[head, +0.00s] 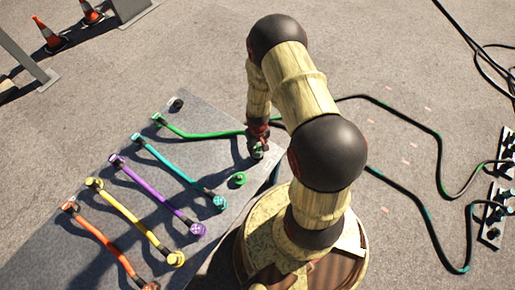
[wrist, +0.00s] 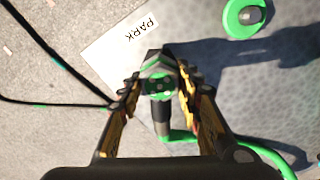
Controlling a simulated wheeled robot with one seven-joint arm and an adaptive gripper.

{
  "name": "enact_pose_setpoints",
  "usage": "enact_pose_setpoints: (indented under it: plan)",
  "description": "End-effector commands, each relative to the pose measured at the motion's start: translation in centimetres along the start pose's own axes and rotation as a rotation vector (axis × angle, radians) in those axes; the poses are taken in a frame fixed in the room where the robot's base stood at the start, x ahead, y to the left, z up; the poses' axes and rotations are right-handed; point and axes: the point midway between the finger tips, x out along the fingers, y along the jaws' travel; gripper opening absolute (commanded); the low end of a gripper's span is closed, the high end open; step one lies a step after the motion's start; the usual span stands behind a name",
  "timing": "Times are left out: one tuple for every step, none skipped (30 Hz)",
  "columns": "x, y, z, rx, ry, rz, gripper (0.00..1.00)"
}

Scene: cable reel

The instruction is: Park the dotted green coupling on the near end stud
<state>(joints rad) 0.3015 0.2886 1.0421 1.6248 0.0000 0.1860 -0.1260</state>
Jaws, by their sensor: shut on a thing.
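My gripper (head: 257,151) is over the table's right end in the head view. In the wrist view its two fingers (wrist: 159,84) are closed around the dotted green coupling (wrist: 158,86), which has a green face with dark dots and a dark body. A green cable (wrist: 262,150) runs from the coupling; in the head view it (head: 200,134) goes across the table to a green fitting at the far side. A PARK label (wrist: 143,27) lies beside the coupling. I see no near end stud; the coupling and fingers may hide it. I cannot tell whether the coupling is seated or raised.
A green ring (head: 238,180) around a stud stands close by; it also shows in the wrist view (wrist: 237,20). Teal, purple, yellow and orange cables lie across the table (head: 205,110). A bare dark stud (head: 177,104) is at the far corner. Black cables (head: 405,125) lie on the ground.

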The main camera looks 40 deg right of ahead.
Motion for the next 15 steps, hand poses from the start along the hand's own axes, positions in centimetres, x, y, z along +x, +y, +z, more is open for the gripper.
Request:
enact_pose_setpoints:
  plan:
    - [-0.02,0.01,-0.06,0.0,0.001,0.0,0.04]
    - [-0.02,0.01,-0.05,0.0,0.001,0.0,0.04]
    - [-0.02,0.01,-0.05,0.0,0.001,0.0,0.04]
    - [-0.03,0.01,-0.03,0.0,0.001,0.0,0.04]
    - [-0.04,0.01,-0.03,0.0,0.0,0.0,0.04]
    - [-0.05,0.0,-0.02,0.0,0.0,0.0,0.04]
    - [-0.05,0.0,-0.01,0.0,0.0,0.0,0.04]
    - [-0.04,0.0,-0.02,0.0,0.001,0.0,0.04]
    - [0.0,0.0,-0.02,0.0,0.001,0.0,0.04]
    - [0.03,0.0,-0.02,0.0,0.001,0.0,0.04]
    - [0.07,0.0,-0.02,0.0,0.001,0.0,0.04]
    - [0.12,0.0,-0.02,0.0,0.001,0.0,0.04]
    - [0.17,0.0,-0.02,0.0,0.001,0.0,0.04]
    - [0.23,0.0,-0.01,0.0,0.0,0.0,0.04]
    - [0.3,0.0,-0.01,0.0,0.0,0.0,0.04]
